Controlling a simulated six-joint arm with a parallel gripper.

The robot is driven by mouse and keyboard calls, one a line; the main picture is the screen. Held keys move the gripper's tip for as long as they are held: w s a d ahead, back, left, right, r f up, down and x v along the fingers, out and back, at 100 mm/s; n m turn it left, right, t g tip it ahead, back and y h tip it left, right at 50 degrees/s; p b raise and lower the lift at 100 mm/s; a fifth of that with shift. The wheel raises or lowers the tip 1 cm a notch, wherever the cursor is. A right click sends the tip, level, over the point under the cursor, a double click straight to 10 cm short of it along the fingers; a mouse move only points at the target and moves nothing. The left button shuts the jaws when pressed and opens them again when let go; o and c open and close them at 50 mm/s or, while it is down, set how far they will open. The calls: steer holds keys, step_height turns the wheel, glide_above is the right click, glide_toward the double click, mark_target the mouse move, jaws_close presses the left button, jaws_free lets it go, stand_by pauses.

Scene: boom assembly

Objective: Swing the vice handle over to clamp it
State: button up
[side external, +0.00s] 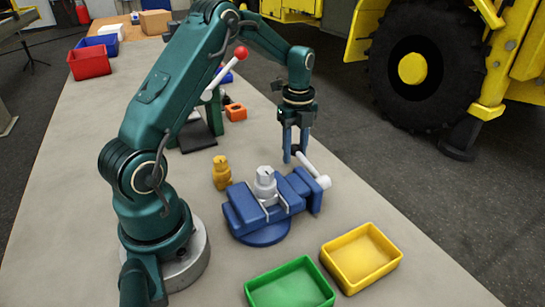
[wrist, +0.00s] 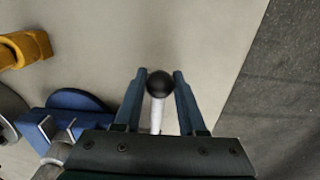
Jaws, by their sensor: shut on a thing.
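The blue vice (side external: 240,208) stands on the bench, with a grey cylindrical part (side external: 265,182) standing between its jaws. Its white handle (side external: 312,168) slants up from a white hub at the vice's right end toward my gripper (side external: 295,158). In the wrist view, the handle's black ball end (wrist: 160,84) and white rod (wrist: 156,118) lie between the two fingers of my gripper (wrist: 160,74). My gripper is shut on the handle near its ball end. In the side view the fingers hide the ball. Part of the vice (wrist: 62,122) shows at lower left in the wrist view.
A mustard fitting (side external: 221,173) stands just left of the vice. A green tray (side external: 290,285) and a yellow tray (side external: 362,257) sit in front. Behind are a lever with a red knob (side external: 241,53) and an orange block (side external: 235,112). The bench right of the handle is clear.

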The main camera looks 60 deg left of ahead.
steer(key=shift+w+a+f, duration=0.15)
steer(key=shift+w+f, duration=0.1)
steer(key=shift+f, duration=0.2)
stand_by(0.3)
steer(key=o, duration=0.7)
steer(key=shift+s, duration=0.2)
steer(key=shift+s+r, duration=0.15)
steer(key=shift+r, duration=0.05)
steer(key=shift+c, duration=0.3)
steer(key=c, duration=0.6)
steer(key=shift+c, duration=0.2)
